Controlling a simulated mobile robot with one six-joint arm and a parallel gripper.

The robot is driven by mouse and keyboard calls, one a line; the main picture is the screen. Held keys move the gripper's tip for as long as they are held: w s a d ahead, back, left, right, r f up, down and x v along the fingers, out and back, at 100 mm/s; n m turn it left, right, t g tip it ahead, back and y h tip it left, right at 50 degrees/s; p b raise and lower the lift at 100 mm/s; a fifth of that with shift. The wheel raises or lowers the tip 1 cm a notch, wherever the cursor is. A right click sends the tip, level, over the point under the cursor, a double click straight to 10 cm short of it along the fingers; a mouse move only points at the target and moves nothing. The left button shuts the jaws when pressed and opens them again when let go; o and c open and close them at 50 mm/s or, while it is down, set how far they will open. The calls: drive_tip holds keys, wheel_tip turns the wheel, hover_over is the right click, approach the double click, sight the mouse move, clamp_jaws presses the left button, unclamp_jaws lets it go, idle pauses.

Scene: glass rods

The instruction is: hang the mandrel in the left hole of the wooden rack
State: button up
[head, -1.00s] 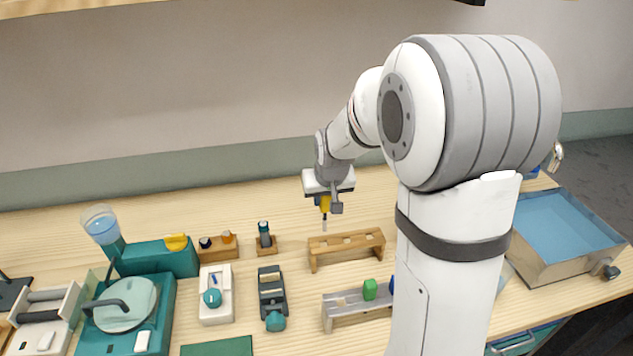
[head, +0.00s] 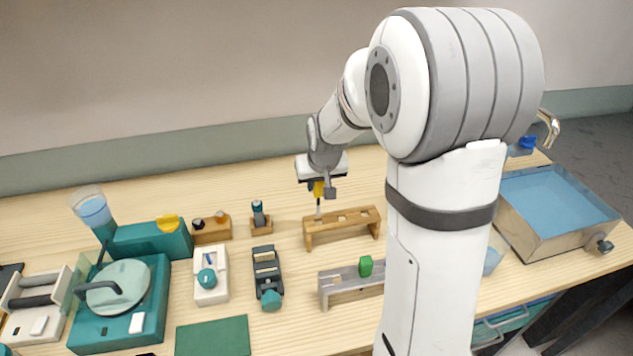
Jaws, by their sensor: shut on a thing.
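My gripper (head: 321,184) is shut on the mandrel (head: 318,190), seen by its yellow grip with a thin grey rod pointing down. The mandrel hangs about upright over the left end of the wooden rack (head: 353,223), a low bench with a row of holes in its top. The rod's lower end appears at or just above the left hole. I cannot tell whether the tip is inside it. My gripper hides the mandrel's upper part.
A grey rack (head: 345,278) with a green piece (head: 365,266) stands in front of the wooden rack. A small wooden stand (head: 261,225) and a dark teal-ended tool (head: 267,275) are to the left. A blue-lined tray (head: 560,205) is at right. My arm hides the table between.

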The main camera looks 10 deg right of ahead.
sight(319, 207)
drive_tip(key=shift+f, duration=0.1)
drive_tip(key=shift+f+b, duration=4.35)
drive_tip(key=shift+f, duration=0.45)
drive_tip(key=o, duration=1.1)
drive_tip(key=shift+c, duration=0.2)
